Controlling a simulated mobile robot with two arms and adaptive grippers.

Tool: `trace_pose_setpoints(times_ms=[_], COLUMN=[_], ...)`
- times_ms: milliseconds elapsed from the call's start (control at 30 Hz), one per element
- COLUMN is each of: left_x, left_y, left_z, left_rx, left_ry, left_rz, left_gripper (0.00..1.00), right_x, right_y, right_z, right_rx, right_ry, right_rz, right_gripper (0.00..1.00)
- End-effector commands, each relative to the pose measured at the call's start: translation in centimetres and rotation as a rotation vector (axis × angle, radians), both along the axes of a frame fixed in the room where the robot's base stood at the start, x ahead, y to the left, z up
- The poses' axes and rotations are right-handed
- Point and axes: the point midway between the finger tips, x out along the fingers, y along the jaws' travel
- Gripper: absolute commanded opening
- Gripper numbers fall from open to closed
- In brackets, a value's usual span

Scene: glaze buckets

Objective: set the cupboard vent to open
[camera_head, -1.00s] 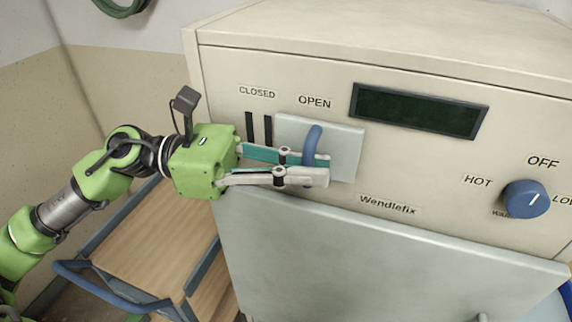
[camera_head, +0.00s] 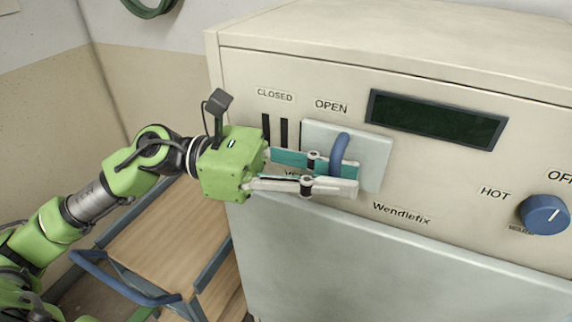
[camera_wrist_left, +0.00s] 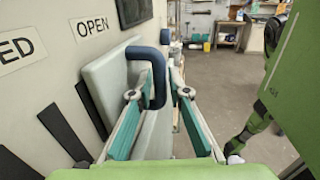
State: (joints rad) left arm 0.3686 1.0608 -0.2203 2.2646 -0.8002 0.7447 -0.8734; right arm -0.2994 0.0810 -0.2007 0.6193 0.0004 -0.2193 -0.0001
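The vent slider is a pale plate (camera_head: 372,155) on the cupboard front (camera_head: 300,60), with a blue loop handle (camera_head: 340,153). It sits under and right of the OPEN label (camera_head: 331,106). In the left wrist view, the handle (camera_wrist_left: 158,82) stands between the fingers, close to the left one, with a gap to the right one. My right gripper is out of view.
A dark display (camera_head: 437,118) and a blue knob (camera_head: 544,214) lie to the right on the cupboard. A wooden-topped cart (camera_head: 165,240) with a blue handle stands below my left arm. Open floor (camera_wrist_left: 215,75) shows beyond in the wrist view.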

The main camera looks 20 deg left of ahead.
Motion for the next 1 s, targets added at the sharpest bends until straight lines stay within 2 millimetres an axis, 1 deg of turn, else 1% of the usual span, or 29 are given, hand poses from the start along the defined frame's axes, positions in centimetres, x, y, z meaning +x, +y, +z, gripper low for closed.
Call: trace_pose_setpoints(times_ms=[167, 600, 800, 1000], left_x=[-0.1, -1.2, -1.6, -1.9], left_y=[1.5, 8.0, 10.5, 11.5], left_z=[-0.2, -0.1, 0.0, 0.0], left_rx=[0.002, -0.001, -0.002, 0.000], left_ry=[0.005, 0.004, 0.003, 0.001], left_rz=[0.004, 0.002, 0.000, -0.002], left_gripper=[0.17, 0.17, 0.17, 0.17], right_x=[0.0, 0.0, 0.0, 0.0], right_y=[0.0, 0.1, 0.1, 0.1], right_z=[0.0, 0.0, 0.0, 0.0], right_rx=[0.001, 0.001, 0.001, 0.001], right_ry=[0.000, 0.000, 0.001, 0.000], right_rz=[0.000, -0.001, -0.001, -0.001], right_gripper=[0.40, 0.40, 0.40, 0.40])
